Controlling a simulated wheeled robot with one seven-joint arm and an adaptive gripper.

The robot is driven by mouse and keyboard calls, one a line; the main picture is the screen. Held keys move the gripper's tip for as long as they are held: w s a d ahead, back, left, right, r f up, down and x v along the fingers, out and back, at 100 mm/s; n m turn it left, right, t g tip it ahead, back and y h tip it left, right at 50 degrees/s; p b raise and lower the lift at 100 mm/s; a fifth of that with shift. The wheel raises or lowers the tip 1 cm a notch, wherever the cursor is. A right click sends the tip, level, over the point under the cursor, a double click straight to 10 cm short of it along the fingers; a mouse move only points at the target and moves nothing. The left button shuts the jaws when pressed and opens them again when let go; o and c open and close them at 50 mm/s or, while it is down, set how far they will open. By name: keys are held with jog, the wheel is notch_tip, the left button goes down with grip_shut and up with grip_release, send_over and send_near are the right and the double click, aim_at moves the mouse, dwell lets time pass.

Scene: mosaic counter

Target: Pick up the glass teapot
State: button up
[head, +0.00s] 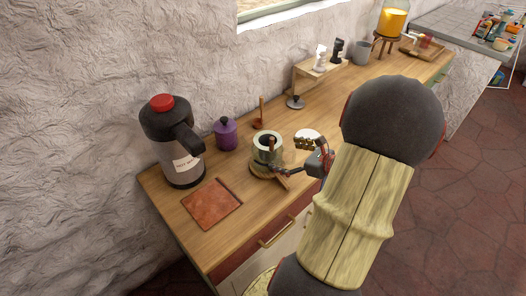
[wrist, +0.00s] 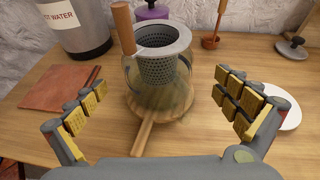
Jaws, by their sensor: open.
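The glass teapot (wrist: 158,68) has a grey perforated metal infuser, a clear body and an upright wooden handle at its left. It stands upright on a round wooden board (wrist: 146,136) whose handle points toward me. In the head view the teapot (head: 267,142) is on the counter, just beyond my gripper (head: 287,155). In the wrist view my gripper (wrist: 160,85) is open and empty. Its yellow-padded fingers are spread to the left and right of the teapot, apart from it, on the near side. The glass outline is faint against the board.
A hot-water flask (head: 172,143) and a reddish-brown square mat (head: 211,204) are at the left. A purple canister (head: 226,134) stands behind the teapot. A white saucer (wrist: 284,112) lies by the right finger. A small wooden shelf (head: 322,71) is farther back.

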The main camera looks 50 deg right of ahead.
jog(key=shift+b+x, duration=1.5)
jog(key=shift+x, duration=2.05)
jog(key=shift+a+r, duration=0.15)
jog(key=c, duration=1.4)
